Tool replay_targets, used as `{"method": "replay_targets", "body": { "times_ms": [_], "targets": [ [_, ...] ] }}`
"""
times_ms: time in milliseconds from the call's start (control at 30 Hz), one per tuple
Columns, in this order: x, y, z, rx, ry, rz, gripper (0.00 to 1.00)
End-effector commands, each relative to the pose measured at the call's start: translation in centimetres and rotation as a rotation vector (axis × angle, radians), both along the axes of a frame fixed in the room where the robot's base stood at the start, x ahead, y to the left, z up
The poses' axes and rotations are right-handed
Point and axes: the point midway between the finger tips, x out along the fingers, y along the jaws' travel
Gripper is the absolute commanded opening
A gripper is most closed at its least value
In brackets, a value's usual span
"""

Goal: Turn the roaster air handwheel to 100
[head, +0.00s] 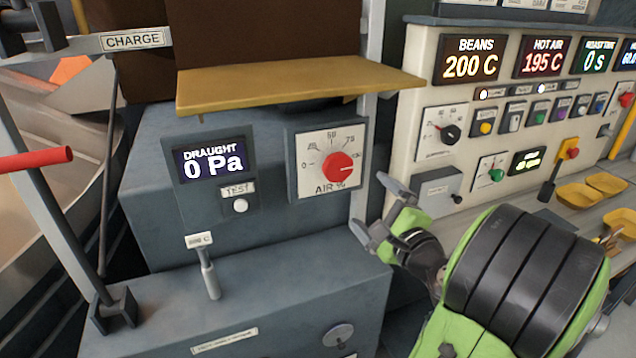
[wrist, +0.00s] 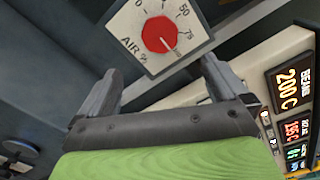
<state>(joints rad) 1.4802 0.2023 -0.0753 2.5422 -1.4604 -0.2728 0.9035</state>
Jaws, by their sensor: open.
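The roaster air handwheel is a red round knob (head: 339,167) on a white square dial plate (head: 310,186) marked AIR %, set in a grey frame. Its white pointer line points right, past the 75 mark, toward the right end of the scale; the end figure is not legible. In the wrist view the red knob (wrist: 158,35) shows beyond the fingertips, with its pointer toward the lower right. My gripper (head: 366,204) is open and empty, to the lower right of the dial in the head view. Its fingers (wrist: 160,68) are apart and do not touch the knob.
A yellow shelf (head: 290,88) juts out above the dial. Left of it is a draught display (head: 213,163) reading 0 Pa, with a test button (head: 240,205). A short lever (head: 209,275) stands below. A cream control panel (head: 470,120) with readouts is at right.

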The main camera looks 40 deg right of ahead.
Motion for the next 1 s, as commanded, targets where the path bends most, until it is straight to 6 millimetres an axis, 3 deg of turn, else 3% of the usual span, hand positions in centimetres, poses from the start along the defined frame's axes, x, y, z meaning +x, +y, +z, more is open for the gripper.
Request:
{"method": "replay_targets", "body": {
  "times_ms": [167, 267, 367, 433, 500, 600, 700, 833, 1000],
  "targets": [
    [0.0, 0.0, 0.0, 0.000, 0.000, 0.000, 1.00],
    [0.9, 1.3, -0.2, -0.034, 0.034, 0.043, 1.00],
    [3.2, 6.1, -1.1, -0.174, 0.164, 0.200, 1.00],
    [4.5, 11.2, -2.5, -0.345, 0.301, 0.372, 1.00],
    [4.5, 16.3, -4.1, -0.556, 0.445, 0.556, 1.00],
    [2.5, 21.8, -5.9, -0.867, 0.617, 0.792, 1.00],
    [-0.9, 25.1, -6.6, -1.176, 0.750, 0.984, 1.00],
    [-5.9, 26.6, -5.9, -1.518, 0.862, 1.155, 1.00],
    [-10.4, 26.3, -4.8, -1.738, 0.911, 1.259, 1.00]
  ]
}}
